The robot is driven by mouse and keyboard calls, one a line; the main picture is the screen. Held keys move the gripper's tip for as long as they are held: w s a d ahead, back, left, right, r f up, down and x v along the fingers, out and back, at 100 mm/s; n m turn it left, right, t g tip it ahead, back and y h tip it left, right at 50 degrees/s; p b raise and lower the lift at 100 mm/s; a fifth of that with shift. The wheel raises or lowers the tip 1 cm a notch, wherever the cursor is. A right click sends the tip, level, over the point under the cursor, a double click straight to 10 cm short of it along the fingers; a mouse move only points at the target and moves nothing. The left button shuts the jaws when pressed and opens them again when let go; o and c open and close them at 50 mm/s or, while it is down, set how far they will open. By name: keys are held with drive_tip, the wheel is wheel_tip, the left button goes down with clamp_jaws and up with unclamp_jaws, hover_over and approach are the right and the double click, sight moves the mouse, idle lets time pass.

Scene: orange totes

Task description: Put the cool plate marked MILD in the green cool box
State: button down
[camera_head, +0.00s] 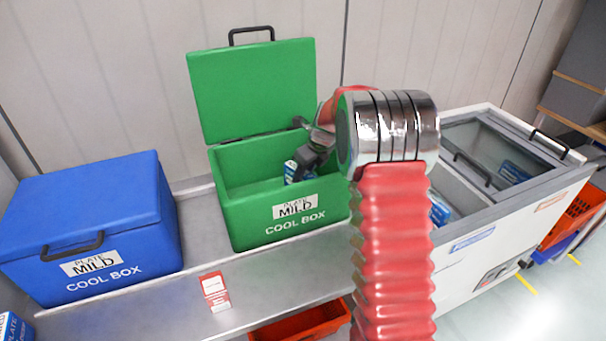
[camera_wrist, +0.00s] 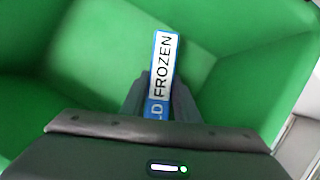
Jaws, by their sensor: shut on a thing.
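The green cool box (camera_head: 240,215) stands on the metal bench with its lid (camera_head: 250,90) raised behind it. Its front label reads MILD. My gripper (camera_head: 303,166) reaches down into the box's opening and is shut on a cool plate (camera_head: 290,173), blue and white. In the wrist view, the plate (camera_wrist: 163,65) stands between the fingers of my gripper (camera_wrist: 160,100) with the box's green inside around it. Its white strip reads FROZEN; below it, "LD" shows on blue and the rest of that word is hidden. I cannot tell whether the plate touches the floor.
A shut blue cool box (camera_head: 90,225), also labelled MILD, stands at left. A white chest freezer (camera_head: 500,245) with a glass top stands at right, with blue-and-white packs inside. A red-and-white card (camera_head: 215,291) stands on the bench (camera_head: 265,285). An orange tote (camera_head: 300,325) is below.

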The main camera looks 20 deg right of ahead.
drive_tip(key=c, duration=1.4)
unclamp_jaws()
drive_tip(key=shift+o, duration=0.2)
drive_tip(key=v, duration=1.2)
